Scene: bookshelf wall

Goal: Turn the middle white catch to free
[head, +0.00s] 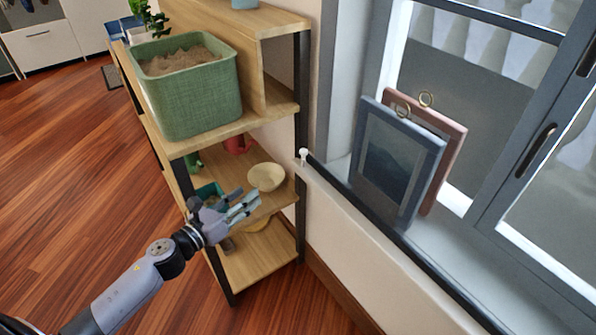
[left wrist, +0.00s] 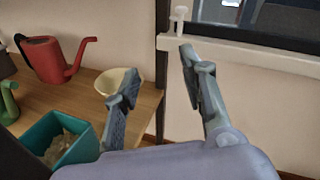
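My left gripper (head: 247,203) is open and empty, in front of the shelf, below and left of the catch. My right gripper is not in view.
A wooden shelf (head: 262,262) stands left of the ledge, with a green planter (head: 190,100), a cream bowl (head: 266,177), a red watering can (left wrist: 45,60) and a teal box (left wrist: 48,130). Two frames (head: 390,165) lean by the window. The floor at left is clear.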

